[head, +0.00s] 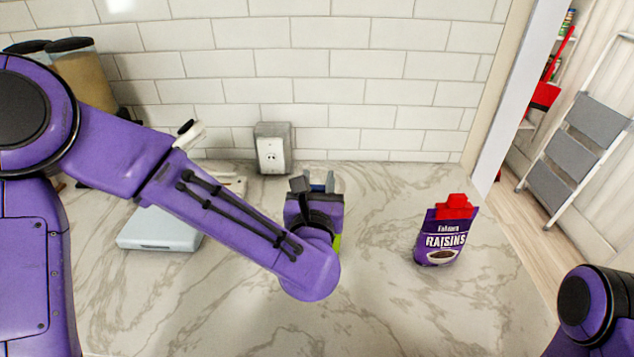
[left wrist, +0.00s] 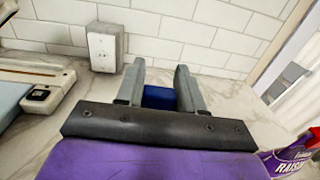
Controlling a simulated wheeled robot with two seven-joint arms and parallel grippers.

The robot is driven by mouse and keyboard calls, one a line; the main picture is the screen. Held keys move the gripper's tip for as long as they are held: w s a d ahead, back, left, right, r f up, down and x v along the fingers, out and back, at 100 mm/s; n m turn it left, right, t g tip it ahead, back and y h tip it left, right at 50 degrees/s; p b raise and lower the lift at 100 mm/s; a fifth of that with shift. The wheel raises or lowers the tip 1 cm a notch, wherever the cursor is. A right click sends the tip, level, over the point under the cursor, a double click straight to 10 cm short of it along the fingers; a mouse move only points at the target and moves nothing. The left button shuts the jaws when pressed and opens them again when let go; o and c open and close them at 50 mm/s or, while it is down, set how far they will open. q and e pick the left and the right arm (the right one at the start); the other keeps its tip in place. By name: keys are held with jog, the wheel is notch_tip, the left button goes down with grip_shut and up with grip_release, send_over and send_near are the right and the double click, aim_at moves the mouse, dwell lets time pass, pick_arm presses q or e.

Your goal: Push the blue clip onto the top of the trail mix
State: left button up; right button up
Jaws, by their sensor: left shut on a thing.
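My left gripper (head: 314,183) is over the middle of the counter, shut on the blue clip (head: 319,187). In the left wrist view the blue clip (left wrist: 160,97) sits between the two grey fingers of the left gripper (left wrist: 160,72). A green edge (head: 337,243) shows beside my left wrist in the head view. It may be part of the trail mix bag, but my arm hides most of it. I cannot tell whether the clip touches the bag. My right gripper is out of view.
A purple raisins bag (head: 441,238) with a red clip (head: 455,206) on top stands to the right; it shows in the left wrist view (left wrist: 290,160). A wall outlet (head: 272,150) is behind. The counter's right front is clear.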

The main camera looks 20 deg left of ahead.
pick_arm(q)
jog(key=o, duration=1.1)
jog(key=b+v, duration=1)
jog(key=b, duration=0.3)
jog(key=shift+s+b, duration=0.25)
jog(key=shift+b, duration=0.15)
jog(key=shift+d, duration=0.1)
jog(key=shift+f, duration=0.1)
